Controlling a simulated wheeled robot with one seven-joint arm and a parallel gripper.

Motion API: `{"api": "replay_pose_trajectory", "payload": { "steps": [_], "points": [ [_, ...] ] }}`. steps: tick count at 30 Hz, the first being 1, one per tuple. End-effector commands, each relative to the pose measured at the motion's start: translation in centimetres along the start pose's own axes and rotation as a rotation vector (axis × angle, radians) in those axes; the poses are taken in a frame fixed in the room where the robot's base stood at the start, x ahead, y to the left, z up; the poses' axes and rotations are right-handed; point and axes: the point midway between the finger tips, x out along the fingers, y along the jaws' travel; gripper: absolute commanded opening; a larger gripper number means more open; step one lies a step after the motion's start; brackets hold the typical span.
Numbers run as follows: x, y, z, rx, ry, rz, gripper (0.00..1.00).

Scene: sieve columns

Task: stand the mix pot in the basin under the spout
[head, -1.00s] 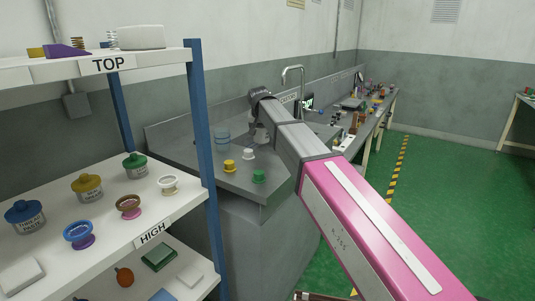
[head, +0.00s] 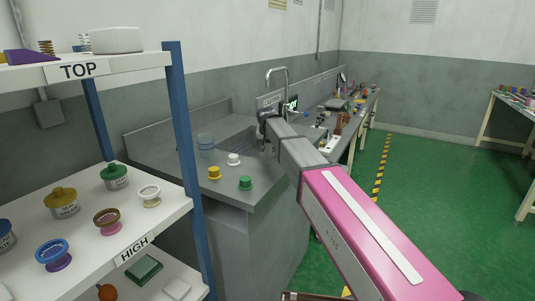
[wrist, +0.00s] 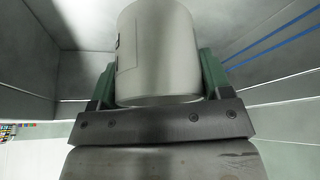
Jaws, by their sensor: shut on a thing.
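The mix pot (wrist: 158,50), a pale grey cylinder with a dark mark on its left side, fills the middle of the wrist view. My gripper (wrist: 158,78) is shut on it, with green fingers on both sides. In the head view my gripper (head: 266,138) is over the far part of the grey counter, near the basin (head: 238,143). The pot is mostly hidden there by my arm. The curved metal spout (head: 278,71) rises behind my gripper. I cannot tell the pot's height above the basin floor.
A yellow pot (head: 214,173), a white one (head: 233,159) and a green one (head: 245,183) stand on the counter (head: 175,165). A bluish clear container (head: 206,143) is behind them. A shelf (head: 150,232) with pots stands at left. Green floor is open at right.

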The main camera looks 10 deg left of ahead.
Motion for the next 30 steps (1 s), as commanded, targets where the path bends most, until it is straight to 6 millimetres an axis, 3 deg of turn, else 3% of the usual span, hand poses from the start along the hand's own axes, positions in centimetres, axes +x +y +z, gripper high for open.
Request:
{"api": "replay_pose_trajectory", "payload": {
  "steps": [11, 22, 23, 24, 30],
  "points": [
    [3.6, 0.1, 1.6, 0.001, -0.001, 0.000, 0.45],
    [3.9, 0.0, 1.8, 0.001, 0.000, 0.000, 0.45],
    [3.9, 0.0, 1.7, 0.001, 0.000, 0.000, 0.81],
    [3.9, 0.0, 1.7, 0.001, 0.000, 0.000, 0.95],
    [3.9, 0.0, 1.7, 0.001, 0.000, 0.000, 0.97]
  ]
}}
